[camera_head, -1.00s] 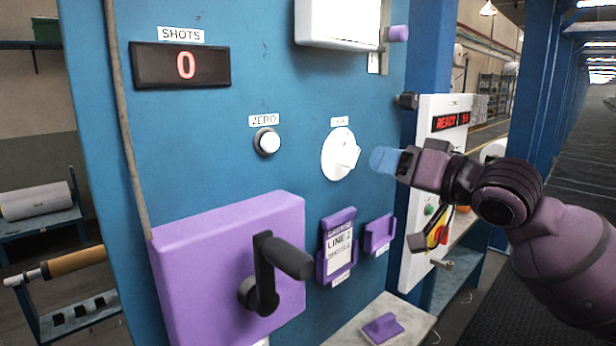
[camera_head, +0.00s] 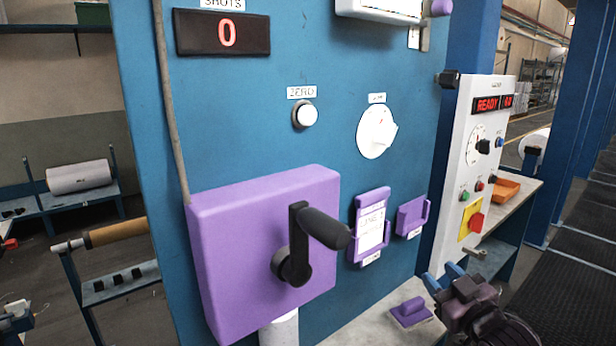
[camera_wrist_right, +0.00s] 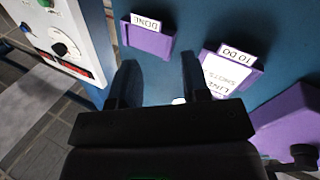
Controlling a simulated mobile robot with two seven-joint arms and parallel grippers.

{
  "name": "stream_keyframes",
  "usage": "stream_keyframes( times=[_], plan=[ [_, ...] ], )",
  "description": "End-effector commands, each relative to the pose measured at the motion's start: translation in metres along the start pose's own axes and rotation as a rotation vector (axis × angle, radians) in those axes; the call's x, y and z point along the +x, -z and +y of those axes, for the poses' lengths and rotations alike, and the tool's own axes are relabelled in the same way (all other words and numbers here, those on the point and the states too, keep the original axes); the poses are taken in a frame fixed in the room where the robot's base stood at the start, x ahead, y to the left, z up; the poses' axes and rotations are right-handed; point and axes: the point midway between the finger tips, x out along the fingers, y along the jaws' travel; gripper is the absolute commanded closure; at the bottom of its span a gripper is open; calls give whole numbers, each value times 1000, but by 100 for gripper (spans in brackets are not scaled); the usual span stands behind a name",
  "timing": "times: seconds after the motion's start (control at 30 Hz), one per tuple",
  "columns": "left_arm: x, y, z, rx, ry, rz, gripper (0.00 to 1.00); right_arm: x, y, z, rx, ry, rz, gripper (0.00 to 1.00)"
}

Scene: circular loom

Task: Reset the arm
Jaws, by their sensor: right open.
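My right gripper (camera_head: 443,281) is low at the right of the blue panel in the head view, close to the grey ledge. Its two fingers are apart with nothing between them. In the right wrist view, the open fingers (camera_wrist_right: 158,84) show dark against the blue panel, with a purple "DONE" holder (camera_wrist_right: 148,37) and a purple "TO DO" holder (camera_wrist_right: 228,68) holding a card beyond them. Both holders also show in the head view, the empty one (camera_head: 411,217) to the right of the one with the card (camera_head: 371,226). My left gripper is not in view.
A purple box (camera_head: 240,250) with a black crank handle (camera_head: 298,245) sticks out from the panel. A purple block (camera_head: 410,313) sits on the grey ledge (camera_head: 375,325). A white dial (camera_head: 374,133) is above. A white control box (camera_head: 482,150) reading "READY" stands at the right.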

Motion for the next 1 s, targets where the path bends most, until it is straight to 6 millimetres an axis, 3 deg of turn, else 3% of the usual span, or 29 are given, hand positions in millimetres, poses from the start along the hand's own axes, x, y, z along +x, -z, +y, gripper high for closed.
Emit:
stream_keyframes(
  times=[0.03, 0.2, 0.37, 0.5, 0.7, 0.8, 1.0],
  plan=[
    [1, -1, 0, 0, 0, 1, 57, -14, -31, -9, 8, -14, -45, 57],
    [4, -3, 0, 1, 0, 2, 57, -62, -112, -36, 25, -55, -181, 57],
    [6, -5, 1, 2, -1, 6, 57, -118, -178, -65, 86, -87, -321, 57],
    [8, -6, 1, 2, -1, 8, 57, -175, -227, -94, 158, -114, -452, 57],
    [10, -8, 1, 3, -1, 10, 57, -242, -267, -124, 242, -144, -585, 57],
    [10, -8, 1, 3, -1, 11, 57, -261, -276, -131, 257, -151, -621, 57],
    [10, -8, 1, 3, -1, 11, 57, -261, -276, -131, 257, -151, -621, 57]
  ],
)
